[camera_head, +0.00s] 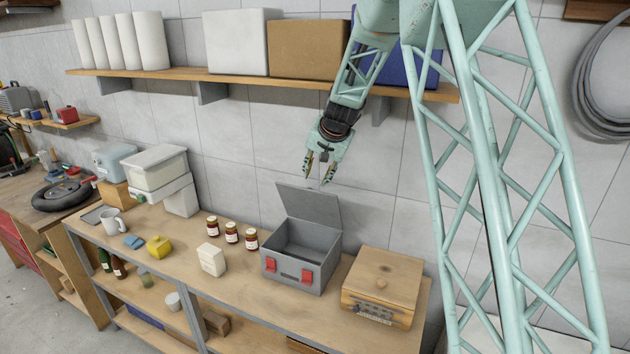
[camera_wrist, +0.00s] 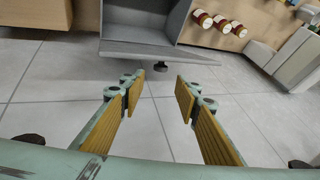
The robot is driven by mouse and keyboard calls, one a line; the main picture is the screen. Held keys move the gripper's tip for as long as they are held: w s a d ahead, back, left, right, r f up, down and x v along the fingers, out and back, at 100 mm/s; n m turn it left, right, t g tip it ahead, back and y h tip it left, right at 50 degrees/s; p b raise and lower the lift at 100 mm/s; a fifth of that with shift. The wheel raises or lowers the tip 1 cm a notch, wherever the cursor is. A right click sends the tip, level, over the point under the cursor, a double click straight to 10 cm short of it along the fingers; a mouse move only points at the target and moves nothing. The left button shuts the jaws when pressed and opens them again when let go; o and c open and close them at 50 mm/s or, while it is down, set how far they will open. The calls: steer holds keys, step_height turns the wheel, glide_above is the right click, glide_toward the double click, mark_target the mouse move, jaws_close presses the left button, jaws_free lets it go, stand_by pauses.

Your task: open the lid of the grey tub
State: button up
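The grey tub (camera_head: 300,262) stands on the workbench, with two red latches on its front. Its lid (camera_head: 310,206) stands up at the back, and the tub looks empty inside. In the wrist view the tub (camera_wrist: 135,18) is at the top, with the lid (camera_wrist: 135,48) edge-on below it and a small dark knob (camera_wrist: 160,66) beside the lid's edge. My gripper (camera_head: 319,177) is above and behind the lid's top edge, close to the wall. In the wrist view my gripper (camera_wrist: 157,88) has its yellow-padded fingers apart with nothing between them.
A wooden box (camera_head: 383,285) stands right of the tub. Several brown jars (camera_head: 231,232) and a cream container (camera_head: 211,259) stand to its left. A wall shelf (camera_head: 270,80) carrying boxes and white cylinders runs behind my arm. The tiled wall is close behind the lid.

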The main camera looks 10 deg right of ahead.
steer(key=shift+s+r, duration=0.35)
steer(key=shift+r, duration=0.2)
